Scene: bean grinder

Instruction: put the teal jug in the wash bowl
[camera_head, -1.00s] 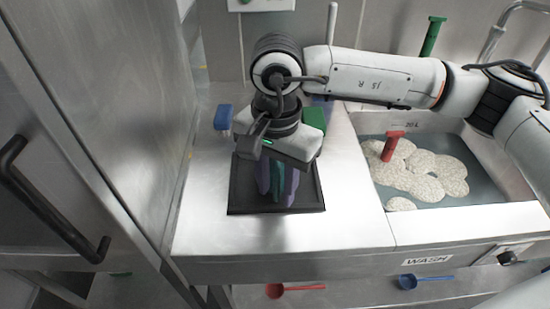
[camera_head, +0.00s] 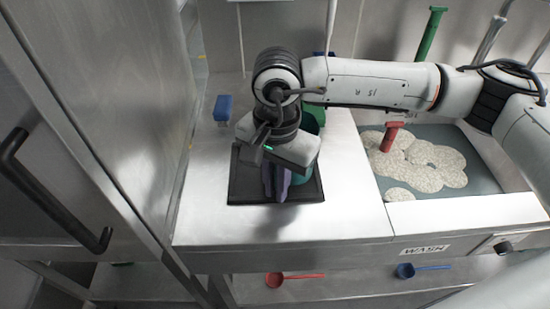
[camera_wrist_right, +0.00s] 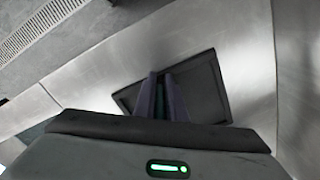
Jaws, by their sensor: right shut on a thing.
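The teal jug (camera_head: 301,174) is mostly hidden by my right gripper (camera_head: 276,184) in the head view. Only a teal part shows beside the purple fingers, above the black tray. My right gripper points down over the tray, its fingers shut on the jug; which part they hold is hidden. In the right wrist view, a thin dark teal strip (camera_wrist_right: 160,104) shows between the two purple fingers (camera_wrist_right: 161,95). The wash bowl (camera_head: 495,165) is the sink at the right, with water and pale foam, above a WASH label. My left gripper is not in view.
The black tray (camera_head: 240,190) lies on the steel counter (camera_head: 340,205). A green container (camera_head: 313,114) and a blue object (camera_head: 222,107) stand behind. A red-handled tool (camera_head: 391,136) stands in the bowl; a green one (camera_head: 430,35) is behind it. Bare counter separates tray and bowl.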

